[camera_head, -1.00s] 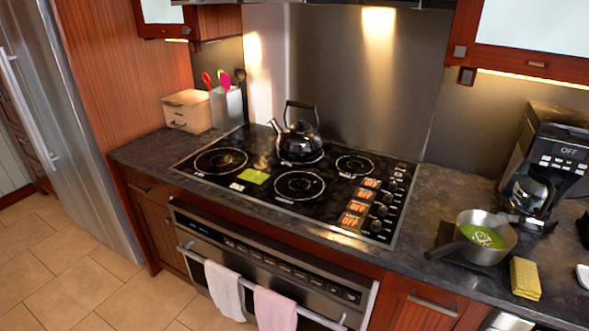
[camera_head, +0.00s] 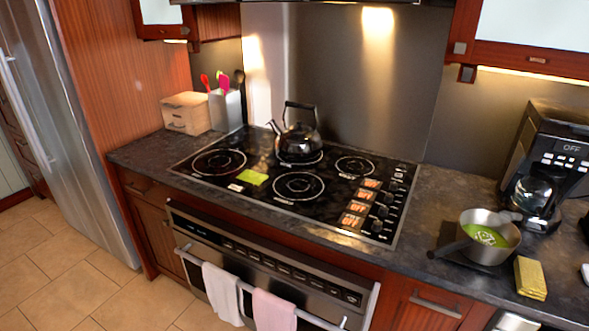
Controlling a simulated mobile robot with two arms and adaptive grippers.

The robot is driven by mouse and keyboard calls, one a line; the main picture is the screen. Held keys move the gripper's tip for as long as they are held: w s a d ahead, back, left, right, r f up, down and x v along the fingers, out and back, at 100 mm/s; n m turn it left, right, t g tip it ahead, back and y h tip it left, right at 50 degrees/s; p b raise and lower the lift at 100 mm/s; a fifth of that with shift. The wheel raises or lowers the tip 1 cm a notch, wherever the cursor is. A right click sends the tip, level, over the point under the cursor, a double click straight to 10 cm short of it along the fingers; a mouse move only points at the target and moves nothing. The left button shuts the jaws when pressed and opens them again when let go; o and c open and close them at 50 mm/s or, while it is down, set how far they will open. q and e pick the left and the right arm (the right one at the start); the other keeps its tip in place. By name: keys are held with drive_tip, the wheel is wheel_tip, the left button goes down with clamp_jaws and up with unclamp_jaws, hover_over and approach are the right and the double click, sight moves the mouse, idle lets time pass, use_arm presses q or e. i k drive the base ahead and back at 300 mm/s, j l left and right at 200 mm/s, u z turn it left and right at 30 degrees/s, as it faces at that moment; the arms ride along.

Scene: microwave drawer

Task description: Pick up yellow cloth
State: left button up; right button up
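A yellow folded cloth-like block (camera_head: 530,278) lies on the dark countertop at the lower right, just right of the pot. A flat yellow-green piece (camera_head: 251,177) lies on the black cooktop, left of the middle burner. Either could be the yellow cloth; I cannot tell for certain which. Neither of my grippers shows in the head view, and nothing is seen touching either yellow thing.
A black kettle (camera_head: 299,136) stands on a rear burner of the cooktop (camera_head: 330,207). A pot with green soup (camera_head: 487,235) and a coffee maker (camera_head: 548,165) stand at right. White and pink towels (camera_head: 273,309) hang from the oven handle. The counter right of the cooktop has some clear room.

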sight(529, 279)
drive_tip(key=l+z, duration=0.1)
drive_tip(key=z, duration=0.4)
drive_tip(key=l+z, duration=0.1)
drive_tip(key=z, duration=0.35)
drive_tip(key=i+l+z, duration=0.1)
drive_tip(key=z, duration=0.4)
drive_tip(key=u, duration=1.35)
drive_tip(key=z, duration=1.35)
